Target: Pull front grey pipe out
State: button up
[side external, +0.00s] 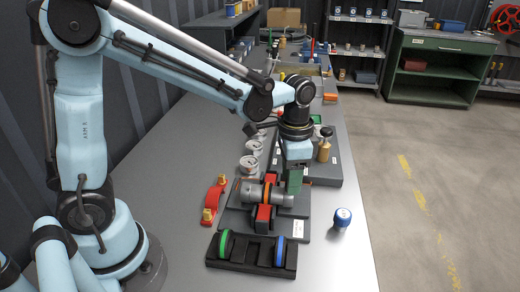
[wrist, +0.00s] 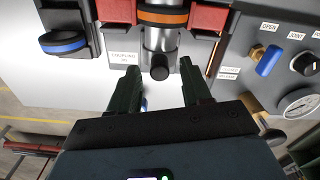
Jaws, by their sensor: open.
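The grey pipe assembly lies in red clamps (side external: 264,212) on a dark jig, with an orange ring around its middle. The front grey pipe (side external: 283,199) sticks out on the right side of the clamps. In the wrist view this grey pipe (wrist: 160,38) points toward me and ends in a dark round tip. My gripper (side external: 294,182) is above and beside that end. In the wrist view my gripper (wrist: 160,68) is open and empty, its dark green fingers either side of the tip, apart from it. I cannot tell the depth gap.
A black rack (side external: 250,250) with a green and a blue ring stands in front of the jig. A blue-capped item (side external: 342,218) stands on the bench to the right. A valve panel with a gauge (wrist: 299,103) is close on the right in the wrist view.

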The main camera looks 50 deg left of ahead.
jog(key=shift+f, duration=0.5)
grip_shut()
